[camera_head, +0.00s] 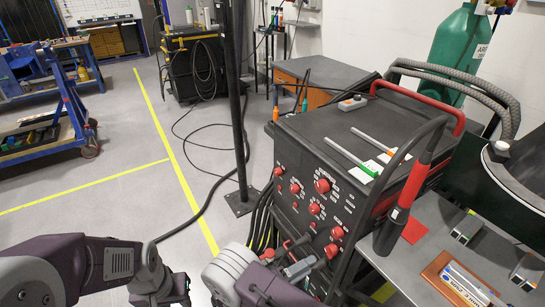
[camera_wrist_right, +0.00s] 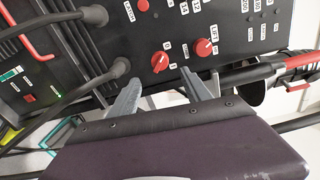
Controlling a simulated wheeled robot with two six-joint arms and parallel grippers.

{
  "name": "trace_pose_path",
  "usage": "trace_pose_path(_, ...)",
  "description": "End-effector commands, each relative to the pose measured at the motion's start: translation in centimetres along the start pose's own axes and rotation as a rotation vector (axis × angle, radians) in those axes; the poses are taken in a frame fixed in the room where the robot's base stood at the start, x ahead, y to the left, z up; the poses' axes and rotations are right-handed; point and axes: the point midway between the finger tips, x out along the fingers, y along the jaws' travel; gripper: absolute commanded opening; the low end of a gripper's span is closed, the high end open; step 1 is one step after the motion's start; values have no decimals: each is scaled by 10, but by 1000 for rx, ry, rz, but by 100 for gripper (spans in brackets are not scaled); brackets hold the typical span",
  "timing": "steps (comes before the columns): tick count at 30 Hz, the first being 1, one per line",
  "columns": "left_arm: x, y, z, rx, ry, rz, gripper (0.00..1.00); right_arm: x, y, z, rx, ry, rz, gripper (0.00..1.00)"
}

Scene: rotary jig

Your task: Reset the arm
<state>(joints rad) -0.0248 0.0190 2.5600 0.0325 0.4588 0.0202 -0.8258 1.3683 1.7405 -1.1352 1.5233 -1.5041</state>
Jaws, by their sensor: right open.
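My right gripper (camera_head: 300,258) is at the lower front of the black machine (camera_head: 330,135) in the head view. In the right wrist view, its two grey fingers (camera_wrist_right: 160,92) are apart with nothing between them. A red knob (camera_wrist_right: 160,62) on the machine's panel shows just beyond the fingertips, roughly between them. Another red knob (camera_wrist_right: 204,47) is to its right. I cannot tell whether the fingers touch the panel. My left arm comes in at the bottom left of the head view; its fingers do not show.
Thick cables (camera_wrist_right: 95,80) plug into the panel left of my right gripper. A black and red torch (camera_head: 405,200) stands at the machine's right side, beside a grey table (camera_head: 430,255). A dark post (camera_head: 238,100) stands on the floor left of the machine. Open floor (camera_head: 110,220) lies further left.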

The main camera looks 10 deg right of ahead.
Motion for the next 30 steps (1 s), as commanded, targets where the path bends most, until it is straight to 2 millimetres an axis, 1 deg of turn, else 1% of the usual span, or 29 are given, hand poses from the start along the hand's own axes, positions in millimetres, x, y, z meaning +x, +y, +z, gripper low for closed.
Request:
trace_pose_path(2,-4,0,0,0,0,0,36,3,-6,-4,35,36,18,56)
trace_pose_path(5,-17,0,-2,0,0,0,36,14,-33,-26,243,231,107,56)
trace_pose_path(6,-24,0,-2,0,0,0,36,17,-47,-40,387,363,152,56)
trace_pose_path(8,-36,1,-4,0,0,0,36,16,-67,-65,645,598,202,56)
trace_pose_path(9,-43,1,-4,0,0,0,36,11,-78,-80,831,764,216,56)
trace_pose_path(11,-53,1,-6,0,0,0,36,-1,-94,-95,1115,1014,207,56)
trace_pose_path(12,-59,1,-6,0,0,0,36,-11,-105,-100,1309,1183,179,56)
trace_pose_path(14,-68,1,-7,0,0,0,36,-24,-122,-102,1593,1433,108,56)
trace_pose_path(15,-74,2,-8,0,0,0,36,-32,-132,-99,1769,1590,43,56)
trace_pose_path(16,-78,2,-8,0,0,0,36,-36,-140,-96,1893,1702,-13,56)
trace_pose_path(18,-85,2,-9,0,0,0,36,-41,-158,-87,2138,1930,-152,56)
trace_pose_path(20,-89,2,-9,0,0,0,36,-41,-170,-80,2297,2084,-268,56)
trace_pose_path(21,-91,2,-9,0,0,0,36,-40,-176,-76,-2244,-2045,316,56)
trace_pose_path(24,-92,2,-10,0,0,0,36,-38,-186,-69,-2100,-1927,375,56)
trace_pose_path(25,-92,2,-10,0,0,0,36,-38,-187,-69,-2079,-1910,384,56)
trace_pose_path(30,-91,2,-9,0,0,0,36,-37,-186,-68,-2062,-1898,391,56)
